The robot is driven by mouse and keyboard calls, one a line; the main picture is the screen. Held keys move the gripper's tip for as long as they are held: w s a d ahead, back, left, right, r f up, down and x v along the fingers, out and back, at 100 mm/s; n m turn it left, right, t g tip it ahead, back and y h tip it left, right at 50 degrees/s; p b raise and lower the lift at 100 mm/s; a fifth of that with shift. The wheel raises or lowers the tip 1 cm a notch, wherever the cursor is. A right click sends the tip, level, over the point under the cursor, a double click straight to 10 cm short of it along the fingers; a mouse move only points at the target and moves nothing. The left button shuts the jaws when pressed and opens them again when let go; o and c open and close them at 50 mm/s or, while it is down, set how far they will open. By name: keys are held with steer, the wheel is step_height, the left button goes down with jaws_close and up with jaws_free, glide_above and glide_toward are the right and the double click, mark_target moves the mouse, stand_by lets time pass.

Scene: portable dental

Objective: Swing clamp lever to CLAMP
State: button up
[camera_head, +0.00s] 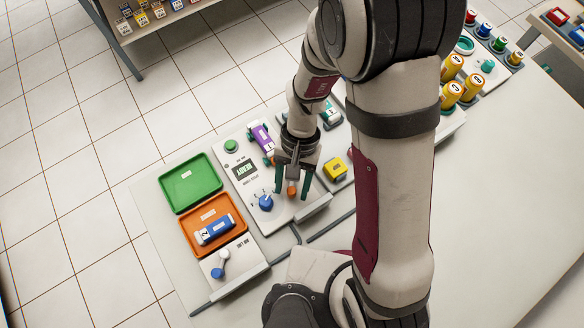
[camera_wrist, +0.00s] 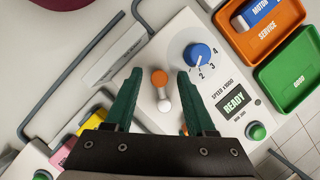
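In the wrist view gaps show between the knob and both fingers (camera_wrist: 160,72). I cannot tell the fingertips' height against the knob.
A blue dial (camera_head: 266,202) and a READY display (camera_head: 243,170) sit beside the lever. A green tray (camera_head: 171,196) and an orange tray (camera_head: 186,242) with a blue motor (camera_head: 215,230) lie left. Another lever with a blue knob (camera_head: 217,272) stands at the front. A yellow block (camera_head: 335,168) is right.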

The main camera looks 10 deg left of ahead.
steer(key=shift+r, duration=0.1)
steer(key=v, duration=1.5)
steer(key=shift+w+r, duration=0.2)
steer(key=shift+r, duration=0.05)
steer(key=s+d+r+m+t, duration=0.1)
steer(key=s+d+m+t, duration=0.1)
steer(key=s+d, duration=0.3)
steer(key=s+d+r+m+t+y, duration=0.1)
steer(key=s+d+r+m+t, duration=0.1)
steer(key=s+d, duration=0.4)
steer(key=shift+s+r+m+y, duration=0.3)
steer(key=shift+s+r+m, duration=0.05)
steer(key=shift+m, duration=0.15)
